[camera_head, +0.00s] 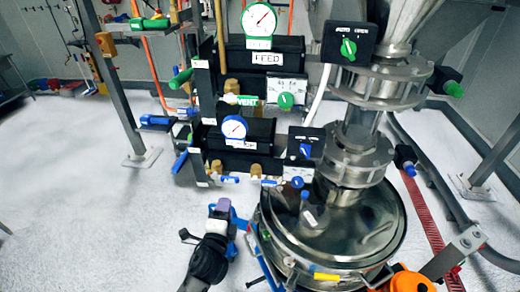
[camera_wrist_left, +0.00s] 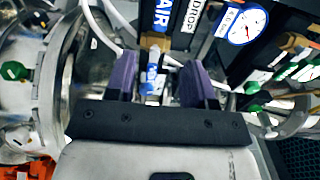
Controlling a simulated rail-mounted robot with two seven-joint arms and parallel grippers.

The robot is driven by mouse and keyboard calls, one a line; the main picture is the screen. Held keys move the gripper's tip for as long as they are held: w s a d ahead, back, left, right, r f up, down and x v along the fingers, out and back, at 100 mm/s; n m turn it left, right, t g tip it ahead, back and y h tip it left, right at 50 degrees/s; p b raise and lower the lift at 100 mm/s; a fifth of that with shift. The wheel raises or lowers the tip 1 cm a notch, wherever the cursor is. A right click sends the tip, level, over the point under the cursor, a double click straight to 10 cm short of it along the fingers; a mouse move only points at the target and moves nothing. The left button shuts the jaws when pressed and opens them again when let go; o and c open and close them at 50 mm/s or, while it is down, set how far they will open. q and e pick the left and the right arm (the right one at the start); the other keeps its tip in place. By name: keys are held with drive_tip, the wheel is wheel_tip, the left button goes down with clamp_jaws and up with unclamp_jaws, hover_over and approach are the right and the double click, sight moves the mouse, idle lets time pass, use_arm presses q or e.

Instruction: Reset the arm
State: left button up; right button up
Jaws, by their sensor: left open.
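My left gripper (camera_head: 222,208), with purple fingertips, is in the lower middle of the head view, left of the steel sifter vessel (camera_head: 335,235) and below the valve panel (camera_head: 262,130). In the left wrist view the gripper (camera_wrist_left: 160,75) shows its two purple fingers spread apart. A white and blue labelled part (camera_wrist_left: 152,80) shows in the gap between them. I cannot tell its distance, but nothing is visibly clamped. My right gripper cannot be made out in the head view.
The panel carries gauges (camera_head: 262,18), dark boxes and coloured valve handles. Metal frame posts (camera_head: 112,85) stand at the left. A red slotted strip (camera_head: 430,225) runs along the floor at the right. The pale floor (camera_head: 80,220) at left is clear.

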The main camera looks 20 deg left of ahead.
use_arm(q)
drive_tip(key=s+d+f+n+g+h+p, duration=0.1)
drive_tip(key=s+n+g, duration=0.3)
drive_tip(key=s, duration=0.7)
drive_tip(key=s+d+f+n+g+h+p, duration=0.1)
drive_tip(key=s+f+n+g+p, duration=0.2)
drive_tip(key=s, duration=0.9)
drive_tip(key=s+d+f+n+g+h+p, duration=0.1)
drive_tip(key=s+f+n+g+p, duration=0.1)
drive_tip(key=s+n+g+p, duration=0.2)
drive_tip(key=s+n+g, duration=0.3)
drive_tip(key=s, duration=0.5)
drive_tip(key=shift+s+d+h, duration=0.2)
drive_tip(key=shift+h, duration=0.1)
